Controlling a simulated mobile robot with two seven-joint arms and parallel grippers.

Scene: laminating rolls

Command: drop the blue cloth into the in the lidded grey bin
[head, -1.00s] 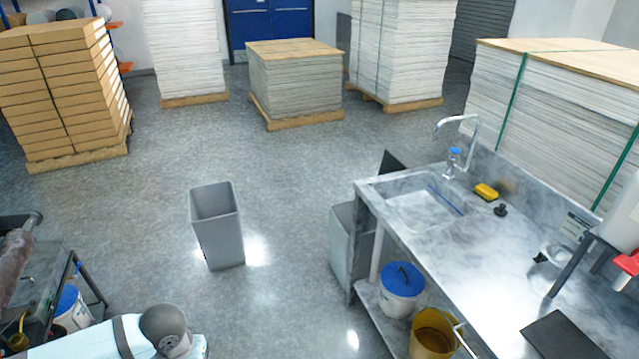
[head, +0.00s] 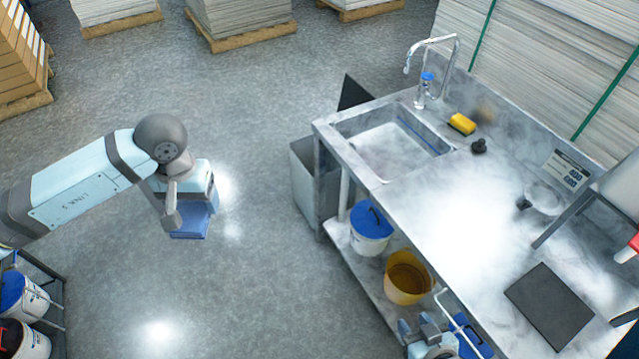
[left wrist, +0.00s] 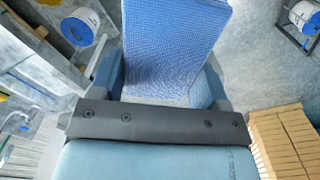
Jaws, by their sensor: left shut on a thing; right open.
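The blue cloth (head: 190,226) hangs from my left gripper (head: 188,205), which is shut on it above the floor. In the left wrist view the cloth (left wrist: 175,45) fills the space between the fingers. The lidded grey bin (head: 303,188) stands on the floor against the left end of the bench, to the right of my left gripper and apart from it. A dark panel, seemingly its raised lid (head: 354,92), tilts up behind the bench corner. The bin's inside is mostly hidden. My right gripper (head: 428,328) is open, low at the bottom edge by the bench.
The bench (head: 430,215) with a sink fills the right side. A blue-lidded bucket (head: 371,228) and a yellow bucket (head: 408,278) sit on its lower shelf. A rack with buckets (head: 22,300) stands at lower left. Open floor (head: 250,270) lies between.

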